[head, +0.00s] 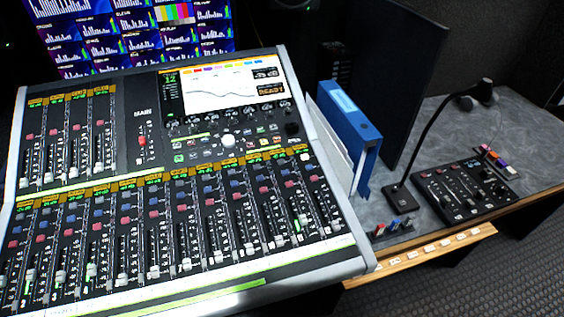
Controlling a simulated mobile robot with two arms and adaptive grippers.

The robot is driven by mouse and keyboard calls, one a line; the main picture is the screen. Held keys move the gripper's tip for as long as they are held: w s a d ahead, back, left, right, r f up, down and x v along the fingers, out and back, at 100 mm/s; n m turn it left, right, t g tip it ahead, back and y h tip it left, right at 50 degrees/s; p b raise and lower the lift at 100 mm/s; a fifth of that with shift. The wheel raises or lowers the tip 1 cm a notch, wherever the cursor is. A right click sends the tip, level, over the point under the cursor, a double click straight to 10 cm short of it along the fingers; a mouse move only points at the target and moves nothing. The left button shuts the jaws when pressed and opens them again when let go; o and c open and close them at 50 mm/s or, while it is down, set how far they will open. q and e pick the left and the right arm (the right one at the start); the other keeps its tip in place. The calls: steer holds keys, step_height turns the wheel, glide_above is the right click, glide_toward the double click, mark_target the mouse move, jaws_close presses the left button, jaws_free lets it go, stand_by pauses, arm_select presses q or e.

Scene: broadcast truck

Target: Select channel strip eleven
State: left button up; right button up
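The mixing console (190,262) fills the left and middle of the head view, tilted up toward the back. Its lower bank holds a row of several channel strips (165,215) with faders, coloured buttons and orange-topped labels. A shorter upper bank (70,140) sits at the upper left, beside a strip marked MAIN (141,142) with a red fader cap. The strip labels are too small to read, so I cannot tell which is strip eleven. The console screen (222,85) shows a curve, a green 12 at its left and READY at its right. Neither gripper is in view.
A white trackball (229,141) sits below the screen. Blue binders (349,125) stand close against the console's right side. Further right are a gooseneck microphone (440,130) and a small control panel (462,190) on the grey desk (425,225). Level-meter monitors (125,35) stand behind.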

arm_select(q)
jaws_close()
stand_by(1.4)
